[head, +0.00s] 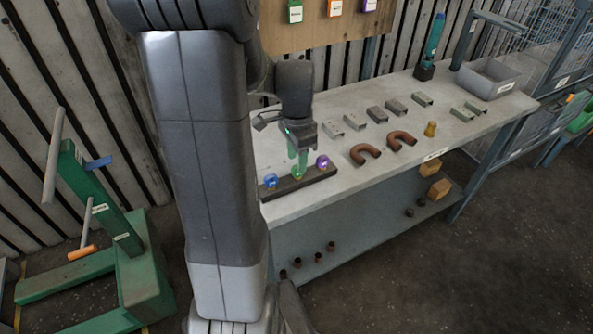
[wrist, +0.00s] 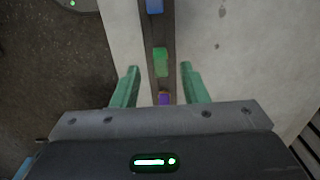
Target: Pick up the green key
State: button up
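The green key (wrist: 160,60) stands in a dark strip (wrist: 167,33) in the wrist view, between a blue key (wrist: 154,6) and a purple key (wrist: 164,98). My gripper (wrist: 160,76) is open above the strip, with one green finger on each side of the line of the green key and nothing held. In the head view my gripper (head: 297,155) points down over the middle of the dark strip (head: 303,182), between the blue key (head: 270,180) and the purple key (head: 322,161). There the green key is mostly hidden behind the fingers.
The strip lies near the front edge of a grey workbench (head: 440,137). Curved brown pipes (head: 365,153), several grey blocks (head: 355,121) and a yellow piece (head: 430,129) stand to the right. A grey bin (head: 488,80) is at the far end. A green stand (head: 140,270) is on the floor, left.

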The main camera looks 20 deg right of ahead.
aim_at(298, 174)
notch_tip(298, 174, down, 4)
jog(key=shift+d, duration=0.15)
jog(key=c, duration=0.9)
grip_shut()
jog(key=shift+r, duration=0.15)
